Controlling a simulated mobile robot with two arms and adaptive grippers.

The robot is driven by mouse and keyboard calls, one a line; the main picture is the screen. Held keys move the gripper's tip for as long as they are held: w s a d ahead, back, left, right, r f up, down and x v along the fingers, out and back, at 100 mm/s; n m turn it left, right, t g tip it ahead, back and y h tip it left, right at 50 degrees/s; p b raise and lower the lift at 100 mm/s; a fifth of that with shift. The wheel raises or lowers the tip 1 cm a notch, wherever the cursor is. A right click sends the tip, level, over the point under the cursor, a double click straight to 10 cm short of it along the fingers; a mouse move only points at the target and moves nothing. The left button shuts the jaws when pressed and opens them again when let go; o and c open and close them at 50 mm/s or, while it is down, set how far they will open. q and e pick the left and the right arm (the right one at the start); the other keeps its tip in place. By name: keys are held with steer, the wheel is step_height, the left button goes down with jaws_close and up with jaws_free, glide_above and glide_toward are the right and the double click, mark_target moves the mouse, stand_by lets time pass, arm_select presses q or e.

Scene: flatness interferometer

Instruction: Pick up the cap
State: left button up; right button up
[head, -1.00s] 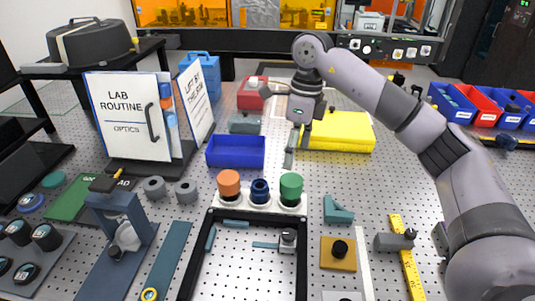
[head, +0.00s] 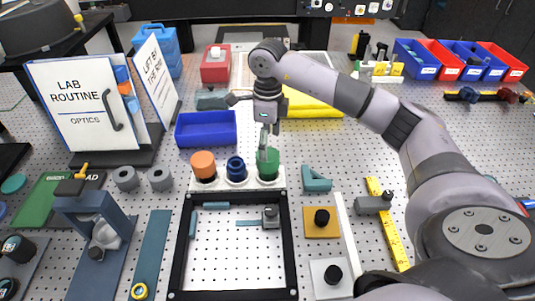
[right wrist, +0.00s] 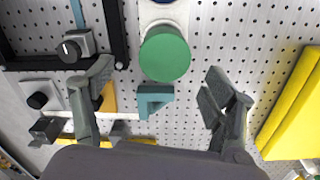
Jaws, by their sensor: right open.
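Three round caps stand in a row on a white holder (head: 222,184) in the head view: an orange cap (head: 203,165), a dark blue one (head: 236,168) and a green one (head: 269,169). My right gripper (head: 266,146) is just above and behind the green cap, partly overlapping it in the picture. In the right wrist view the right gripper (right wrist: 158,80) is open and empty. The green cap (right wrist: 165,54) lies ahead of the gap between its fingers, apart from both. The orange cap is outside that view. My left gripper is not in view.
A black square frame (head: 181,252) lies in front of the holder. A teal bracket (head: 316,180) sits right of it. A blue tray (head: 206,131) and a yellow case (head: 312,106) are behind. The perforated table between the holder and the blue tray is clear.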

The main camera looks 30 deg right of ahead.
mark_target(272, 166)
steer(key=shift+f, duration=0.3)
step_height(272, 166, down, 5)
steer(key=p, duration=0.3)
steer(key=shift+w+d+r, duration=0.1)
steer(key=shift+w+d, duration=0.05)
steer(key=shift+f, duration=0.3)
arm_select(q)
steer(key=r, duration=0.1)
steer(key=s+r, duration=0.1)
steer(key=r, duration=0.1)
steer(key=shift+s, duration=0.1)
arm_select(e)
steer(key=shift+c, duration=0.3)
steer(key=c, duration=1.1)
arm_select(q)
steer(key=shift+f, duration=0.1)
arm_select(e)
steer(key=shift+o, duration=0.2)
steer(key=shift+r, duration=0.15)
